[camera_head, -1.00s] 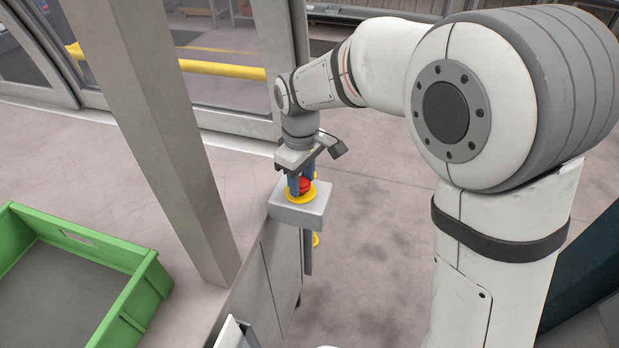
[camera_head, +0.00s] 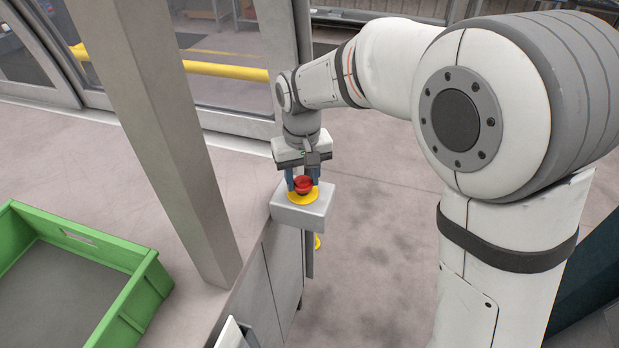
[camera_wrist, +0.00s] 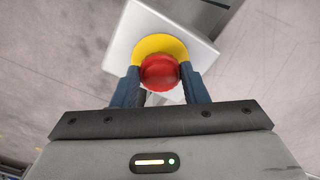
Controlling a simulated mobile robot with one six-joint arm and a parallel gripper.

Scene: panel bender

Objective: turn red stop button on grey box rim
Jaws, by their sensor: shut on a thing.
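The red stop button (camera_head: 303,185) is a round knob on a yellow disc (camera_head: 303,199), on top of a light grey box (camera_head: 300,215) at the edge of the bench. My gripper (camera_head: 303,182) comes down from above, with one blue finger on each side of the button. In the wrist view the fingers (camera_wrist: 160,80) close on the left and right sides of the red button (camera_wrist: 160,71). The yellow disc shows behind the button there. The underside of the button is hidden.
A green crate (camera_head: 148,285) sits at lower left. A grey post (camera_head: 170,130) rises left of the box. A yellow rail (camera_head: 225,70) runs behind the glass. The floor right of the box is clear up to my arm.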

